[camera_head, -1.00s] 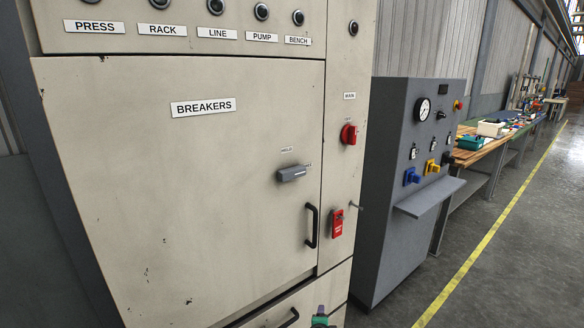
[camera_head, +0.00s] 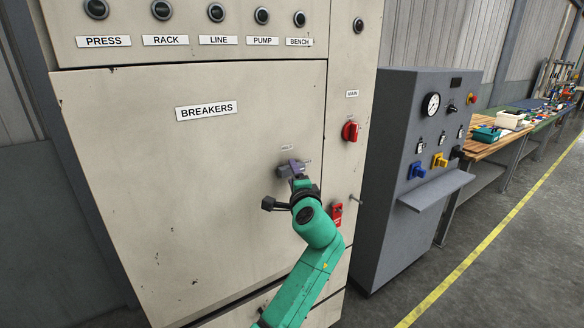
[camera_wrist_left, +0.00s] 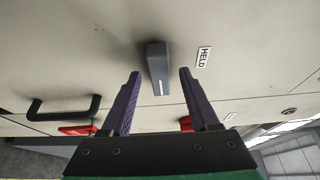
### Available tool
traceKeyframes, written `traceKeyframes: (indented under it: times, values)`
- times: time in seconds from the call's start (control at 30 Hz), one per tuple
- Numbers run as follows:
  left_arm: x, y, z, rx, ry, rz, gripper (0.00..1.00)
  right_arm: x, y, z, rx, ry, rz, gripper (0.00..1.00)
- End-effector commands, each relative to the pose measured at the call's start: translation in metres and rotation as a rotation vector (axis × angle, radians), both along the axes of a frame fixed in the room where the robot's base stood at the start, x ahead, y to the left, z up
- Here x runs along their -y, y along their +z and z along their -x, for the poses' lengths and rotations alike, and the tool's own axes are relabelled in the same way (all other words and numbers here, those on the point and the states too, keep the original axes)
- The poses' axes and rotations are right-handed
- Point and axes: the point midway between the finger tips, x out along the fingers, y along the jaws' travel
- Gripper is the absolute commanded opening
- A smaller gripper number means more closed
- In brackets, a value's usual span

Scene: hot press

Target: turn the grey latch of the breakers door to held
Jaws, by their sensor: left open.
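The cream BREAKERS door (camera_head: 200,180) fills the middle of the head view. Its grey latch (camera_wrist_left: 157,68) shows in the left wrist view as a short bar with a white line, beside the HELD label (camera_wrist_left: 203,57). In the head view the latch is mostly hidden by my left gripper (camera_head: 293,168). In the left wrist view my left gripper (camera_wrist_left: 160,88) is open, with one purple finger on each side of the latch's near end. I see no clear contact between the fingers and the latch. My right gripper is not in view.
A black door handle (camera_wrist_left: 62,107) is near the latch. A red tag (camera_head: 336,215) hangs and a red MAIN switch (camera_head: 350,131) sits on the strip right of the door. A grey console (camera_head: 400,180) with a shelf stands further right.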

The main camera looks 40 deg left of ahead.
Motion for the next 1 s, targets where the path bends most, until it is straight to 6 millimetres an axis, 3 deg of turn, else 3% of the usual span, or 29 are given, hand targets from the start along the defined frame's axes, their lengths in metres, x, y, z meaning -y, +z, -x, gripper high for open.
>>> traceKeyframes:
  times: [0.13,0.37,0.43,0.53,0.57,0.83,1.0]
  values:
    - [-0.013,0.0,-0.01,0.0,0.0,0.002,0.61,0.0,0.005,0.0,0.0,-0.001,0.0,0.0]
    - [-0.014,-0.001,-0.011,0.0,-0.001,0.003,0.61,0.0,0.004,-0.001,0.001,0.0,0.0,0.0]
    - [-0.014,-0.001,-0.011,0.0,-0.001,0.003,0.42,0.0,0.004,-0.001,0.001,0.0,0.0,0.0]
    - [-0.014,-0.001,-0.011,0.0,-0.001,0.003,0.04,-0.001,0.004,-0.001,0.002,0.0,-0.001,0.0]
    - [-0.014,-0.001,-0.011,0.0,-0.001,0.003,0.0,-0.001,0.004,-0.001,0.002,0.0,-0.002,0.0]
    - [-0.014,-0.003,-0.011,0.011,-0.001,0.005,0.0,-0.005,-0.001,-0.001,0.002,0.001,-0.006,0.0]
    - [-0.013,-0.007,-0.011,0.059,0.0,0.02,0.0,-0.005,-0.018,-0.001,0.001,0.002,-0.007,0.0]
